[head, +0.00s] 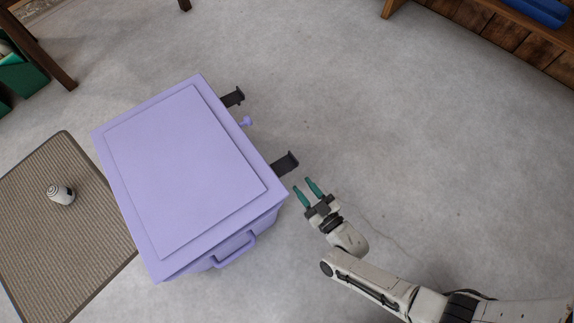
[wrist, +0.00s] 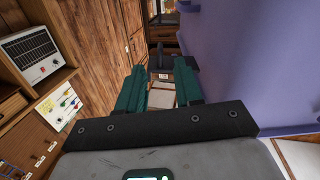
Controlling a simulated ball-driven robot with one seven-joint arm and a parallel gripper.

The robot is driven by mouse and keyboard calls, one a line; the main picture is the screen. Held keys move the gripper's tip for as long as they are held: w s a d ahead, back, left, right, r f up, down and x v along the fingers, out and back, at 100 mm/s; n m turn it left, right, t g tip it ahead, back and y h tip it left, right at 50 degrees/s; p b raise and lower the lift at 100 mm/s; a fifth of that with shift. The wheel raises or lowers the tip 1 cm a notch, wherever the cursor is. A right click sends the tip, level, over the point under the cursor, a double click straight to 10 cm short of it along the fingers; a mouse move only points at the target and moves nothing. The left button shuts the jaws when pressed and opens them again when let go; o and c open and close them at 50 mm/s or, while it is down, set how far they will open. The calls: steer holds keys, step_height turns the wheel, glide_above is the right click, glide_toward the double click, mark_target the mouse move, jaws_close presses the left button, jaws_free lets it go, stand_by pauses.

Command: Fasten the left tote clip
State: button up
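The lilac tote (head: 180,165) stands on the floor with its lid on. Two dark clips stick out from its right side in the head view: a nearer one (head: 286,164) and a farther one (head: 234,97). I cannot tell for certain which is the left one. A small lilac knob (head: 246,122) sits between them. My gripper (head: 308,187) is open and empty, just below and right of the nearer clip, apart from it. In the wrist view, the teal fingers (wrist: 159,88) are spread, with a dark clip (wrist: 174,58) beyond them and the tote wall on the right.
A lilac handle (head: 235,250) sticks out of the tote's lower side. A brown mat (head: 60,235) with a small white object (head: 61,193) lies to the left. Wooden furniture (head: 500,35) stands at the upper right.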

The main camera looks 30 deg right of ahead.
mark_target(288, 169)
steer(key=w, duration=0.2)
steer(key=w+b, duration=0.1)
steer(key=w, duration=0.1)
steer(key=w+b, duration=0.1)
steer(key=w, duration=0.2)
steer(key=shift+w+a+f, duration=0.1)
steer(key=shift+a, duration=0.2)
steer(key=shift+w+b, duration=0.4)
steer(key=shift+w, duration=0.2)
steer(key=shift+c, duration=0.3)
jaws_close()
steer(key=shift+a, duration=0.15)
